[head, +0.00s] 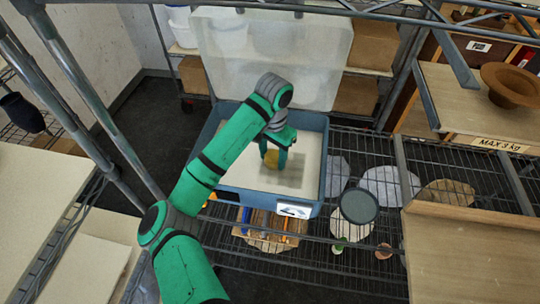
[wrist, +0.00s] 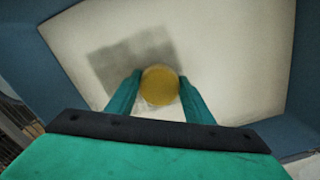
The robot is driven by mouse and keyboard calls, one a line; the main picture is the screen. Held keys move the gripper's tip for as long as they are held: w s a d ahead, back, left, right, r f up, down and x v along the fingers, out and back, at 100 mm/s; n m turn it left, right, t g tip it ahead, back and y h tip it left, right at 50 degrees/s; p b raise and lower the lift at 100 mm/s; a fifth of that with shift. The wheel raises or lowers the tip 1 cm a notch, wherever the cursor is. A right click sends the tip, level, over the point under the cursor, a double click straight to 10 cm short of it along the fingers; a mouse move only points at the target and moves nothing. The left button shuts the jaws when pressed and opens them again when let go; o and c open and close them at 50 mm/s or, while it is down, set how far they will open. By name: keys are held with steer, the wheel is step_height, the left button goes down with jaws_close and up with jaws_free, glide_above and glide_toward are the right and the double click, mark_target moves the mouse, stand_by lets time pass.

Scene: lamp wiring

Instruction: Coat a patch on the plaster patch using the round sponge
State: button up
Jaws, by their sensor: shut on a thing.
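A round yellow sponge (wrist: 160,84) is held between the two green fingers of my gripper (wrist: 160,80). It also shows as a small yellow spot in the head view (head: 271,158), below my gripper (head: 278,142). The fingers are shut on its sides. Under it is a pale plaster surface (wrist: 235,60), which also shows in the head view (head: 305,150) inside a blue-grey bin. A darker grey, roughly square patch (wrist: 125,62) lies on this surface just beyond the sponge. I cannot tell whether the sponge touches the surface.
The blue-grey bin (head: 322,185) has raised walls around the plaster, and a translucent lid (head: 270,50) stands up behind it. A wire shelf holds flat stones (head: 390,182) and a dark round dish (head: 359,205) at right. A wooden shelf (head: 470,95) bears a brown bowl (head: 512,85).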

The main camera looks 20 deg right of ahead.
mark_target(295, 162)
steer(key=shift+s+d, duration=0.65)
steer(key=shift+d, duration=0.3)
steer(key=shift+s+d, duration=0.6)
steer(key=shift+d, duration=0.4)
steer(key=shift+s+d, duration=0.65)
steer(key=shift+d, duration=0.3)
steer(key=shift+w+d+f, duration=0.1)
steer(key=shift+w+d, duration=0.5)
steer(key=shift+w, duration=0.25)
steer(key=shift+w+a+r, duration=0.1)
steer(key=shift+w+a, duration=0.6)
steer(key=shift+a, duration=0.3)
steer(key=shift+w+a+r, duration=0.1)
steer(key=shift+w+a, duration=0.6)
steer(key=shift+a, duration=0.35)
steer(key=shift+w+a, duration=0.7)
steer(key=shift+a, duration=0.3)
steer(key=shift+w+a+f, duration=0.1)
steer(key=shift+w+a, duration=0.45)
steer(key=shift+a, duration=0.2)
steer(key=shift+w+a, duration=0.5)
steer(key=shift+a, duration=0.25)
step_height(295, 162, up, 6)
